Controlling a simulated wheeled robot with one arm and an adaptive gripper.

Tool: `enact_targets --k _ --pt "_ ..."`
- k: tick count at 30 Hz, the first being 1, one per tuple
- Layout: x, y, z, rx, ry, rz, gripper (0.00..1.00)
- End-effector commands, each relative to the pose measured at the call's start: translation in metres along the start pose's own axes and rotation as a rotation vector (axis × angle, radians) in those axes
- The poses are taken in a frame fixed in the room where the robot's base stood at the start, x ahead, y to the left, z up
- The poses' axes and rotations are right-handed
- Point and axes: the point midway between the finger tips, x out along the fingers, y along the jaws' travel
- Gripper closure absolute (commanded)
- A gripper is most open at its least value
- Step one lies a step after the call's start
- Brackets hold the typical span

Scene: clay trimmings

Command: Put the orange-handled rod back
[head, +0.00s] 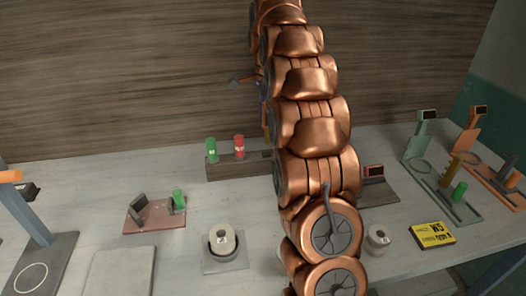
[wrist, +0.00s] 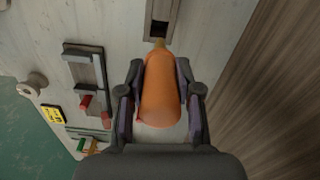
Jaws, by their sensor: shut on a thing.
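In the wrist view my gripper (wrist: 161,72) is shut on the orange handle (wrist: 161,95) of the rod, with one finger on each side. A short yellowish tip (wrist: 159,43) shows beyond the handle; the rest of the rod is hidden. Past the tip lies a grey-brown block (wrist: 151,28) with a dark opening in its top. I cannot tell whether the rod touches it. In the head view the block (head: 226,172) stands near the wall with a green handle (head: 211,148) and a red handle (head: 239,145) upright in it. My arm hides the gripper and rod there.
A stand with red parts (wrist: 88,75) lies left of the gripper in the wrist view. In the head view are a white roll on a dark holder (head: 222,243), a yellow sign (head: 432,235) and a green stand (head: 440,180). The wooden wall (head: 120,80) is close behind the block.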

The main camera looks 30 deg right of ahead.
Motion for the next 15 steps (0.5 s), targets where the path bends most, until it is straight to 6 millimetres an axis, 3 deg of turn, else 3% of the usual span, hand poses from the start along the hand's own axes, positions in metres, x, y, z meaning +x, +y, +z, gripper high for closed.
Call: enact_targets --k 15 --pt "0.054 0.001 0.003 -0.004 -0.001 0.003 1.00"
